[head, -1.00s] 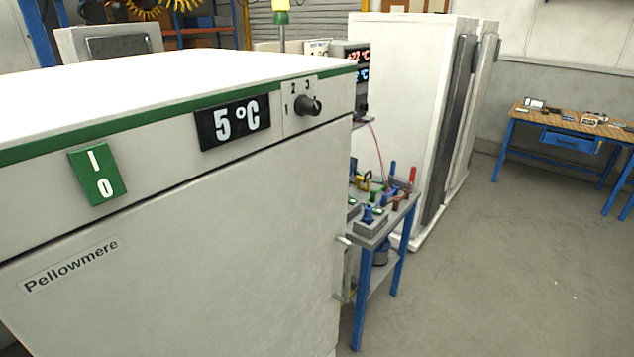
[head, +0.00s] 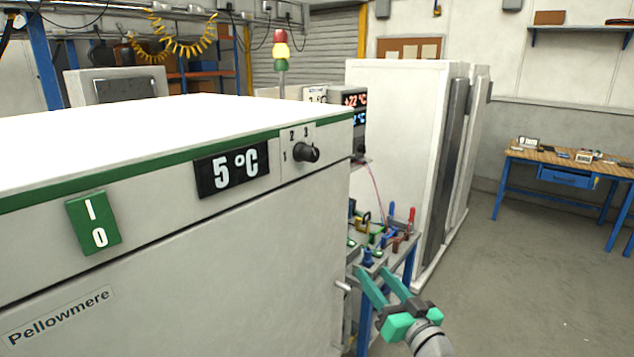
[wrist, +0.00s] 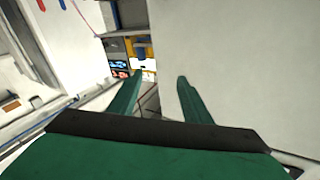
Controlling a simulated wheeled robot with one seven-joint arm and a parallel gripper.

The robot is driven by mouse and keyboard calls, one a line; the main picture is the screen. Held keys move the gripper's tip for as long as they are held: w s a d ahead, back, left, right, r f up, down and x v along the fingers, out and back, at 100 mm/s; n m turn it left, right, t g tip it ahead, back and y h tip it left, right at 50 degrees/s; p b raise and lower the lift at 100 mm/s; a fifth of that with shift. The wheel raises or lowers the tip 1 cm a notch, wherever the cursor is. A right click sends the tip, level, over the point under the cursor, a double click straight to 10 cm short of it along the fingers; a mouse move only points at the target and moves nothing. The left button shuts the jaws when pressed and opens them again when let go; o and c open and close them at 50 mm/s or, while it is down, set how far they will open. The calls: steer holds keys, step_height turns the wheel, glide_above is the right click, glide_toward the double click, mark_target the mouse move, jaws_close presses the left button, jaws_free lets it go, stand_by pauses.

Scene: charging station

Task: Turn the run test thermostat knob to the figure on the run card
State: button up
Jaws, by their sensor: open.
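The black thermostat knob (head: 306,153) is on the front panel of the white Pellowmere unit (head: 200,270), at the upper right. The figures 1, 2 and 3 stand around it; I cannot tell for certain which one it points at. A display (head: 232,170) beside it reads 5 °C. My green gripper (head: 372,283) is low at the right of the unit, open and empty, apart from the knob. In the wrist view my open fingers (wrist: 157,92) show with nothing between them.
A blue-legged bench (head: 385,262) with tools and clips stands right of the unit, behind my gripper. Tall white cabinets (head: 395,150) stand behind it. A green I/O switch (head: 93,222) is on the unit's left. Floor (head: 530,270) at the right is clear.

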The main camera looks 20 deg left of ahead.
step_height(320, 180, up, 17)
steer(key=s+a+n+g+y, duration=0.2)
steer(key=n+g+y, duration=0.2)
steer(key=n, duration=0.2)
steer(key=n+g+y, duration=0.1)
steer(key=n+g, duration=0.3)
steer(key=n, duration=0.2)
glide_toward(315, 154)
steer(key=x, duration=0.9)
steer(key=shift+w+a, duration=0.2)
steer(key=shift+w, duration=0.05)
steer(key=shift+s+a, duration=0.1)
steer(key=shift+a, duration=0.15)
steer(key=shift+d, duration=0.1)
steer(key=c, duration=1)
